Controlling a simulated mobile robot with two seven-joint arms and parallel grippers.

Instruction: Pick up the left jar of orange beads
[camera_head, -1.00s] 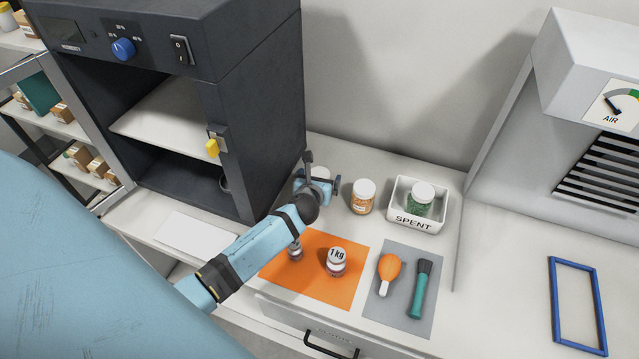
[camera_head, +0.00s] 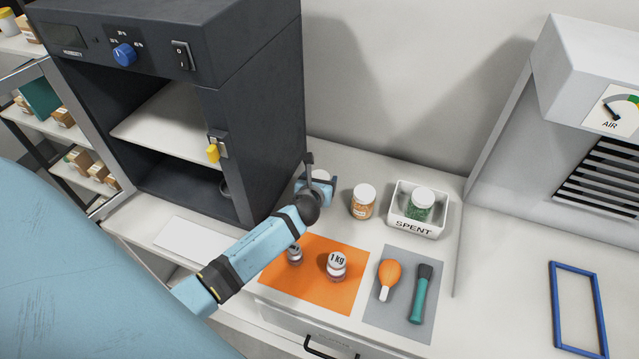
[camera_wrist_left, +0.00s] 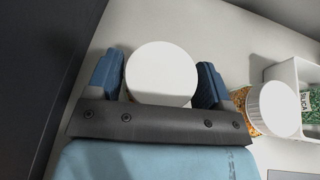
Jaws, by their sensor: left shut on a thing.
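My left gripper (camera_head: 318,190) is at the back of the counter, beside the dark cabinet. It is shut on a jar with a white lid (camera_wrist_left: 162,72), which sits between the two blue fingers in the left wrist view. The jar's body is hidden below its lid and behind my gripper, so its beads do not show. Another jar of orange beads (camera_head: 362,201) with a white lid stands upright just to the right, apart from my gripper; it also shows in the left wrist view (camera_wrist_left: 272,110). My right gripper is not in view.
A white SPENT tray (camera_head: 417,228) holds a jar of green beads (camera_head: 420,202). An orange mat (camera_head: 325,292) bears two weights. A grey mat (camera_head: 398,315) bears an orange blower (camera_head: 389,274) and a teal brush (camera_head: 419,298). The dark cabinet (camera_head: 262,110) stands close on the left.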

